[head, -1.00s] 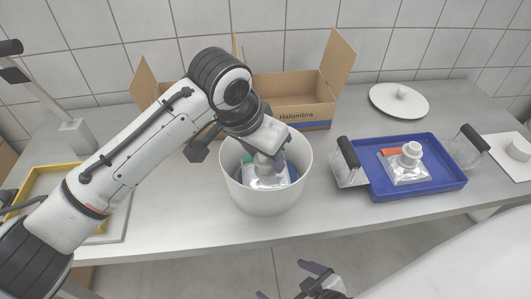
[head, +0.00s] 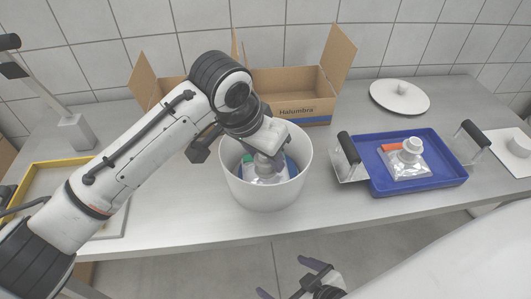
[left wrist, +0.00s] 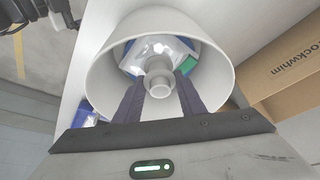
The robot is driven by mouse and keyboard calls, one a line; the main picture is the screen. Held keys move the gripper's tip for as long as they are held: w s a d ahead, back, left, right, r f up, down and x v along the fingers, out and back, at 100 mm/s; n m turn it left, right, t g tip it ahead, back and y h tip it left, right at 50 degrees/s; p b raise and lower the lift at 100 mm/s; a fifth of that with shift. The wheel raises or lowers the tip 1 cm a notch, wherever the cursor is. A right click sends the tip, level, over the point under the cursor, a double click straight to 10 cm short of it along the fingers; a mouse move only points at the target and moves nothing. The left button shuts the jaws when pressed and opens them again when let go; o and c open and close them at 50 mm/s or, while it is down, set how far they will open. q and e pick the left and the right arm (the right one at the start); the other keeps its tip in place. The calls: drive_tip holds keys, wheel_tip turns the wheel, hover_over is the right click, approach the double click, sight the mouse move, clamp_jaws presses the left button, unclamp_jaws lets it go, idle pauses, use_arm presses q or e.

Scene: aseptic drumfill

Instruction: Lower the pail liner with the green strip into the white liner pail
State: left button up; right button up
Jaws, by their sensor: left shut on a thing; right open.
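The white liner pail (head: 265,198) stands on the bench in the middle of the head view. The pail liner with the green strip (head: 266,178) is a clear silvery pouch inside the pail, below its rim. My left gripper (head: 266,152) reaches down into the pail and is shut on the liner's neck. In the left wrist view the liner (left wrist: 158,46) lies low in the pail (left wrist: 104,75), its neck between the fingers (left wrist: 158,90) and the green strip at its right. Blue shows beneath it. My right gripper (head: 290,278) is open and empty, low in front of the bench.
A blue tray (head: 440,178) with handles holds a second pouch with an orange strip (head: 408,160), right of the pail. An open cardboard box (head: 300,108) stands behind the pail. A round white lid (head: 399,98) lies at back right. A yellow-edged frame (head: 40,165) lies at left.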

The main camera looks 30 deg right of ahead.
use_arm(q)
drive_tip(key=o, duration=1.1)
drive_tip(key=v, duration=1)
drive_tip(key=shift+s+r, duration=0.1)
drive_tip(key=shift+s, duration=0.05)
